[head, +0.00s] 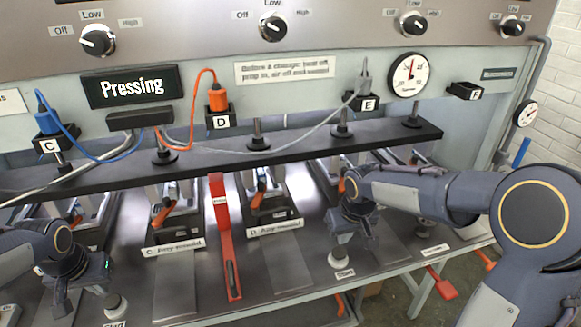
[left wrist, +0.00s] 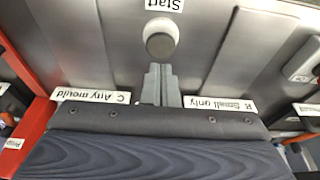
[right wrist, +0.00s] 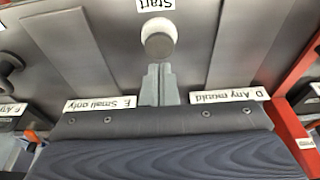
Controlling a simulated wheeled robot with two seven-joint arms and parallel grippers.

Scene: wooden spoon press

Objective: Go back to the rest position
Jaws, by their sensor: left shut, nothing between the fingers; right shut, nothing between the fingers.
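My left gripper (head: 60,306) is at the lower left of the head view, fingers pointing down beside a start button (head: 116,306). In the left wrist view its fingers (left wrist: 160,82) are together and empty, with a round pale button (left wrist: 161,39) just past the tips. My right gripper (head: 370,242) is right of centre in the head view, over the bench near a second start button (head: 340,258). In the right wrist view its fingers (right wrist: 159,82) are together and empty, with a round button (right wrist: 158,40) just past the tips.
A black shelf (head: 215,155) runs across the press above several moulds. Blue, orange and grey cables hang from connectors. The red handle (head: 441,284) sticks out at the bench's front right.

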